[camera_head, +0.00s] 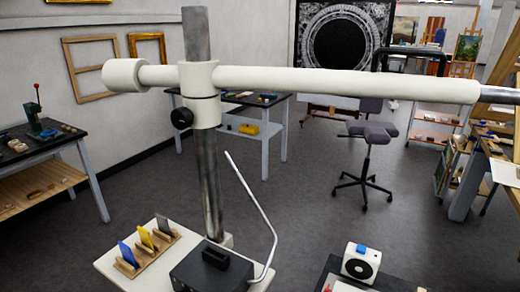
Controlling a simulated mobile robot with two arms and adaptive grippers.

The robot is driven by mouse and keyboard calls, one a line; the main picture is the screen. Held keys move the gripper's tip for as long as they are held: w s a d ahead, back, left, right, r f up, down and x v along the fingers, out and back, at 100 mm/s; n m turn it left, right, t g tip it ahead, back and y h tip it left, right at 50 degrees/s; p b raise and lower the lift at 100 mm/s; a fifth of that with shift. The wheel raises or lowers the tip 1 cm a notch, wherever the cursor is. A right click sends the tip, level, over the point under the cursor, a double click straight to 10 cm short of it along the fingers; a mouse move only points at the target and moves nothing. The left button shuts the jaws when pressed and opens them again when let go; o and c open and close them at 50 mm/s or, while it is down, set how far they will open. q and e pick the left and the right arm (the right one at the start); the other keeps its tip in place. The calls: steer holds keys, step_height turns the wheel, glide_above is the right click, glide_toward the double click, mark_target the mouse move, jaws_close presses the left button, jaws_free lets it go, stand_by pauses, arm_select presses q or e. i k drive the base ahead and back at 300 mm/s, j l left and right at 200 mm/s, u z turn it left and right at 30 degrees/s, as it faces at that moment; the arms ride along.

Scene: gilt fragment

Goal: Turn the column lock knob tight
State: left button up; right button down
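The column lock knob (182,118) is black and round. It sticks out on the left side of a cream collar (203,95). The collar sits around an upright grey metal column (209,175). A long cream horizontal arm (340,82) runs through the top of the collar to the right, with a round cream end cap (121,76) at its left. I cannot tell from this view how tight the knob is. Neither of my grippers is in view.
The column stands on a cream base top with a wooden rack (148,248) of coloured cards, a black box (212,268) and a thin bent white rod (255,200). A white device (361,262) is at the lower right. Floor around a chair (366,150) is clear.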

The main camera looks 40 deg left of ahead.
mark_target(182, 118)
steer(key=k+u, duration=0.1)
steer(key=u, duration=0.3)
steer(key=j+u, duration=0.1)
steer(key=u, duration=0.25)
steer(key=k+j+u, duration=0.1)
steer(key=u, duration=0.3)
steer(key=j+u, duration=0.15)
steer(key=u, duration=0.25)
steer(key=k, duration=0.05)
